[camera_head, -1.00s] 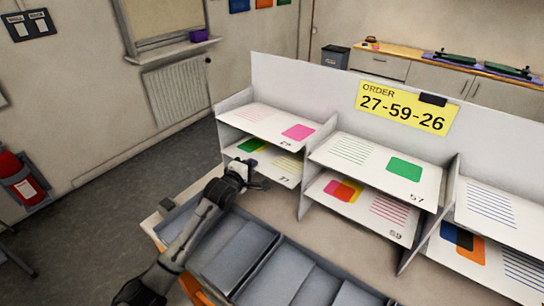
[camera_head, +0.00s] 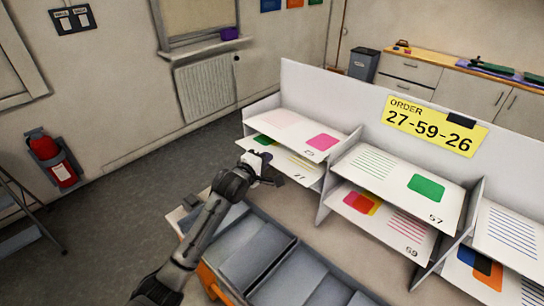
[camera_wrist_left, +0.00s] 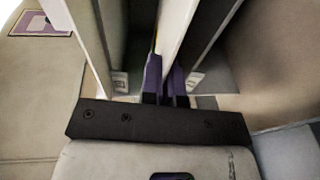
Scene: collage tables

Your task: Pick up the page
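The order card (camera_head: 432,127) reads 27-59-26. A white page marked 27 (camera_head: 309,175), with a green patch at its far left, lies on the lower shelf of the left bay. My left gripper (camera_head: 268,178) is at the front left edge of that page in the head view. In the left wrist view its purple fingers (camera_wrist_left: 165,84) are close together, one on each side of a pale sheet-like edge (camera_wrist_left: 172,45). Whether they clamp it is unclear. Page 59 (camera_head: 385,222) lies in the lower middle bay. My right gripper is not in view.
Page 25 (camera_head: 290,130) lies just above page 27, and page 57 (camera_head: 390,172) above page 59. Bay dividers stand between the stacks. A grey compartment tray (camera_head: 285,281) stands in front of the shelves.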

